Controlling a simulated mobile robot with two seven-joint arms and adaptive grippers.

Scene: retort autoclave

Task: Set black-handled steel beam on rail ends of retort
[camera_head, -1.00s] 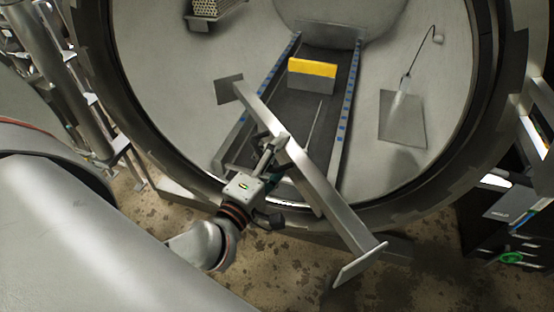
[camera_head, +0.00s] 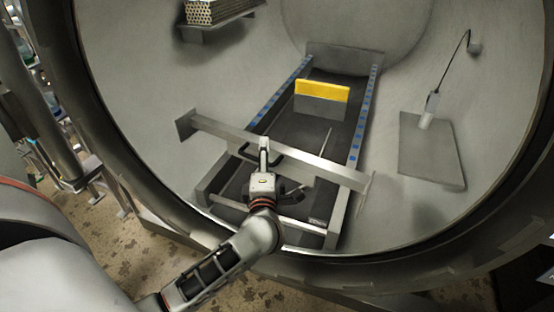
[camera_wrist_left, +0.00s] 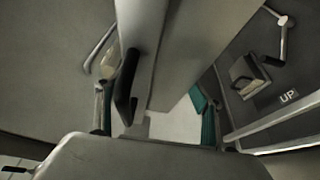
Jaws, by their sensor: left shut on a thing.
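The steel beam (camera_head: 215,128) lies nearly crosswise over the two rails inside the round mouth of the retort, tilted slightly down to the right. It has a flat plate at each end. My left gripper (camera_head: 264,158) is at the middle of the beam, shut on its black handle (camera_head: 246,150). In the left wrist view the beam (camera_wrist_left: 190,50) runs away from the gripper and the black handle (camera_wrist_left: 126,88) shows near the fingers. The left rail (camera_head: 270,110) and right rail (camera_head: 357,130) carry blue marks. Whether the beam touches the rails I cannot tell. My right gripper is not in view.
A yellow-topped block (camera_head: 321,92) stands between the rails farther in. A grey plate (camera_head: 430,150) with a probe and cable is on the right wall. A shelf with a perforated block (camera_head: 215,10) is at upper left. The retort's rim (camera_head: 380,270) curves around the front.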

